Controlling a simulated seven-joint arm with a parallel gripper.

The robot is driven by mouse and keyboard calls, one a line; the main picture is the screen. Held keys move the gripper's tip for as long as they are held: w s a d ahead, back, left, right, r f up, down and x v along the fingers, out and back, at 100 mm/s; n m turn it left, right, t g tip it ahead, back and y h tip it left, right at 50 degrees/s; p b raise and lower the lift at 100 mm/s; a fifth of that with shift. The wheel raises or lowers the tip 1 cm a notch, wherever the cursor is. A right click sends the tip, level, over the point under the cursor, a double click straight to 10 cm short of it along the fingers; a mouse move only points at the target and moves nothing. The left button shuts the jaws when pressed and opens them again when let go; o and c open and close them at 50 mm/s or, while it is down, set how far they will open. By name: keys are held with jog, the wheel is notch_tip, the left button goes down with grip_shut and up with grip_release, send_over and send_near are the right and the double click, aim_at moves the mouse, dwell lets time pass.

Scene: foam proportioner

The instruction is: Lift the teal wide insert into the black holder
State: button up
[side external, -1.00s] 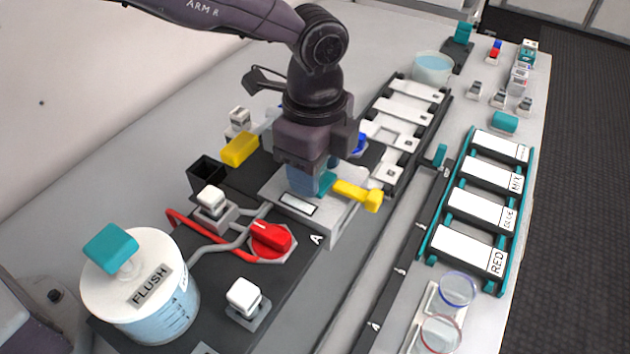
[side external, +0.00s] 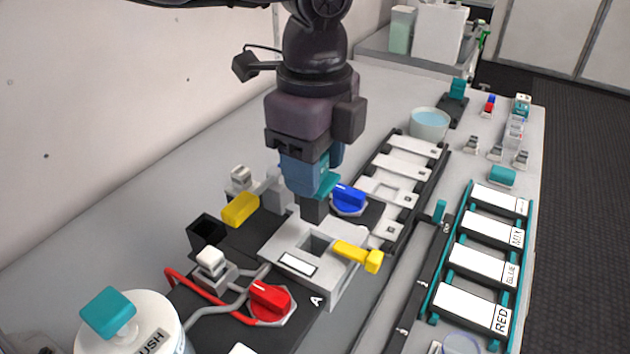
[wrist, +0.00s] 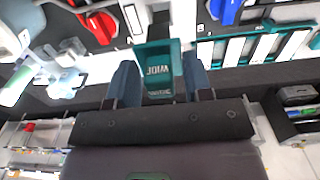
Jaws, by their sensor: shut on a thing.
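The teal wide insert (wrist: 160,68) is between my two blue fingers in the wrist view, with light lettering on its face. In the side external view, the insert's teal part (side external: 328,184) shows beside my gripper (side external: 308,180), and a dark block hangs below it. My gripper is shut on the insert and holds it above the grey block (side external: 282,245), whose square slot is open and empty. The black holder (side external: 206,229) looks like an open-topped black box to the left of the grey block. The fingers hide part of the insert.
A yellow lever (side external: 357,256) sticks out of the grey block's right side. A yellow handle (side external: 240,209) stands near the black box, a blue knob (side external: 349,199) behind the block, and a red knob (side external: 270,300) in front. White-plated racks (side external: 475,258) lie to the right.

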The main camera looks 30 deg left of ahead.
jog(key=shift+r, duration=0.15)
notch_tip(320, 180, up, 5)
jog(key=shift+f, duration=0.1)
jog(key=s+a, duration=0.2)
jog(key=a, duration=0.6)
jog(key=s+a, duration=0.3)
jog(key=a, duration=0.5)
notch_tip(320, 180, down, 10)
jog(key=shift+w+f, duration=0.2)
jog(key=shift+w, duration=0.05)
jog(key=shift+f, duration=0.1)
jog(key=shift+f, duration=0.8)
